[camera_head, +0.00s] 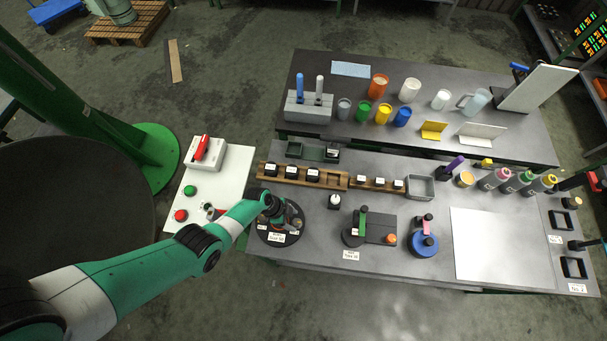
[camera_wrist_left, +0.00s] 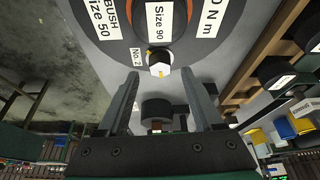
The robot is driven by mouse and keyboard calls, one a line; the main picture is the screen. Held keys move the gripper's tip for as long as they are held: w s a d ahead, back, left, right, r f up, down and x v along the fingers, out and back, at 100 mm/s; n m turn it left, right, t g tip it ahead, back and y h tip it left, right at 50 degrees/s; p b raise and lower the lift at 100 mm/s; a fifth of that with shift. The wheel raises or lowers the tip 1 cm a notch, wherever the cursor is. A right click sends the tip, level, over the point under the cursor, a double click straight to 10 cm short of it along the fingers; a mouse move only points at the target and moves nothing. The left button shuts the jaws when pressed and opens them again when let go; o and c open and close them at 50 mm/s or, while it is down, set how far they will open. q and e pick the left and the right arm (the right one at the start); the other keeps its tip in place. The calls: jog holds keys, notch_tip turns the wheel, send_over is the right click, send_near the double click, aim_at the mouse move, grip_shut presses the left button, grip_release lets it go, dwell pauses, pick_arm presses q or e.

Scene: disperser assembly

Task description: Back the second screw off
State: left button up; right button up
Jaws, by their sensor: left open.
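A white hex-headed screw (camera_wrist_left: 159,62) with a yellow mark shows in the left wrist view, at the edge of a round labelled disc beside a "No. 2" label. My left gripper (camera_wrist_left: 163,88) is open, with one finger on each side below the screw head in the picture; I see no contact. The dark disc (camera_head: 292,232) sits on the left part of the near bench in the head view. My left gripper (camera_head: 277,208) is over it and hides part of it. The screw is too small to make out there. My right gripper is not in view.
A wooden rack (camera_head: 307,178) with black blocks stands behind the disc. A green-handled fixture (camera_head: 360,228) and a blue round base (camera_head: 424,245) stand to its right. A white panel (camera_head: 212,189) with buttons lies left. A white sheet (camera_head: 503,247) leaves clear room at right.

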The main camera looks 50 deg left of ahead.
aim_at(297, 223)
pick_arm(q)
jog(key=b+x, duration=0.1)
jog(key=x, duration=0.1)
jog(key=shift+w+d+f, duration=0.1)
jog(key=shift+f, duration=0.2)
jog(key=shift+r, duration=0.1)
grip_shut()
